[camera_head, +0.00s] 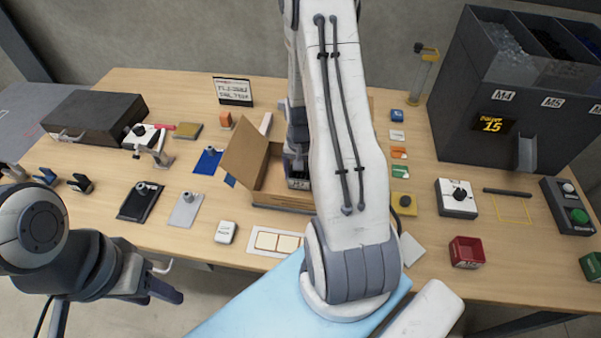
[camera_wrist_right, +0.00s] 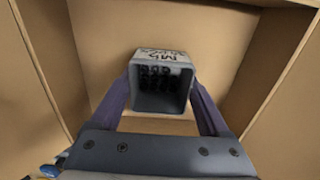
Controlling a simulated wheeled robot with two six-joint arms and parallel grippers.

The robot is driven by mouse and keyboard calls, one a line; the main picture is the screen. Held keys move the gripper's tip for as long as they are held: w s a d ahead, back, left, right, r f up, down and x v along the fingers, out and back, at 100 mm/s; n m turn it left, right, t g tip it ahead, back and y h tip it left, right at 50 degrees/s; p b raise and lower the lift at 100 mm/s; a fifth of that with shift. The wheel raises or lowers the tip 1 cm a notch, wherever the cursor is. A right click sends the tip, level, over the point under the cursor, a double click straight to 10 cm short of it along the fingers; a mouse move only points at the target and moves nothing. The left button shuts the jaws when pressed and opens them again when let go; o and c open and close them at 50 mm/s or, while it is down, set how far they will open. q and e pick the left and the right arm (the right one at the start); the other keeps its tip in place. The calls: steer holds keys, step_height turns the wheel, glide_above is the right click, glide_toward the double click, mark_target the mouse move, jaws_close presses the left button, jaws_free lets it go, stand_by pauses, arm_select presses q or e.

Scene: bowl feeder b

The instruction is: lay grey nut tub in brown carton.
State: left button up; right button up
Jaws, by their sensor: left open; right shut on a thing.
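The brown carton (camera_head: 243,150) stands open on the middle of the table, with a flap raised on its left side. The grey nut tub (camera_wrist_right: 161,92) is between the two fingers of my right gripper (camera_wrist_right: 161,95), which is shut on it. In the right wrist view the carton's walls (camera_wrist_right: 35,55) surround the tub; I cannot tell whether it touches the carton floor. In the head view the tub (camera_head: 298,183) shows at the carton's right part, partly hidden by my right arm. My left gripper (camera_head: 172,282) is open and empty, off the table's front edge.
Left of the carton lie a blue pad (camera_head: 208,161), a grey plate (camera_head: 187,210) and a black plate (camera_head: 140,201). A white device (camera_head: 226,232) and a tray card (camera_head: 275,242) lie in front.

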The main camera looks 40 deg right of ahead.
steer(key=shift+f, duration=0.2)
steer(key=o, duration=1.2)
